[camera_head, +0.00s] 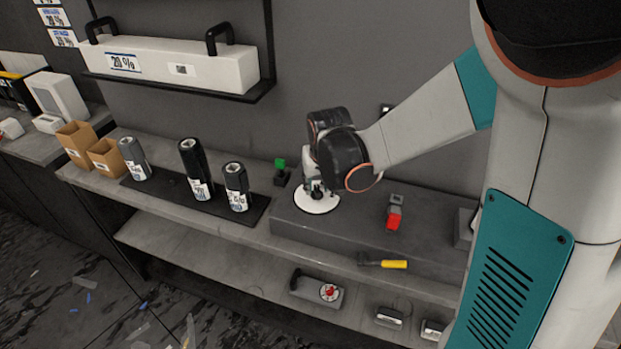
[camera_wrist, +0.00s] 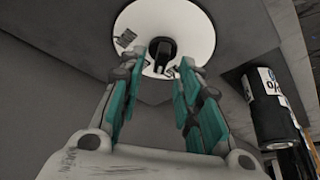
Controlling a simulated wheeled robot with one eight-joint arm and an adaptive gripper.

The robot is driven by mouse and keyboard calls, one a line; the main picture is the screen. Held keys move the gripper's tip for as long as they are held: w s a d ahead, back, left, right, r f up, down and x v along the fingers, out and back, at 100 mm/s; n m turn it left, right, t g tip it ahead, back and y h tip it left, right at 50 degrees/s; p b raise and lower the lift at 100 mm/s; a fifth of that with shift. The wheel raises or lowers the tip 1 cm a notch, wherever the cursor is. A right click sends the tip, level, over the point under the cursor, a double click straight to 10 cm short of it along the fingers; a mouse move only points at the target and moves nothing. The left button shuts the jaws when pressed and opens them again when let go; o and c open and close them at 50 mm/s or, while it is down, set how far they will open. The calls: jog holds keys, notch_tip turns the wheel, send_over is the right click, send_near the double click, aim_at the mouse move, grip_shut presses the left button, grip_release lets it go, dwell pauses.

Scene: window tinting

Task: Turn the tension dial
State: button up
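A white round dial (camera_head: 318,202) with a black knob lies on the raised grey block at the middle of the bench in the head view. In the wrist view the white dial (camera_wrist: 193,22) fills the top middle, with small dark print at its left and the black knob (camera_wrist: 161,52) at its centre. My gripper (camera_wrist: 169,68) is open, its two teal-padded fingers apart, with the tips near the knob, one towards each side. I cannot tell whether they touch it. In the head view my gripper (camera_head: 316,184) points down over the dial and hides part of it.
Several dark film rolls (camera_head: 195,170) stand on a black mat left of the dial. A green-topped item (camera_head: 280,172) is close by on the left. A red-and-grey tool (camera_head: 394,215) and a yellow-handled tool (camera_head: 394,264) lie to the right. A box with a red dial (camera_head: 329,291) sits on the lower shelf.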

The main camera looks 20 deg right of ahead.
jog(key=shift+x, duration=0.95)
jog(key=c, duration=0.7)
jog(key=shift+s, duration=0.1)
grip_shut()
jog(key=shift+n, duration=0.3)
jog(key=shift+n+y, duration=1.1)
jog(key=shift+n, duration=1.5)
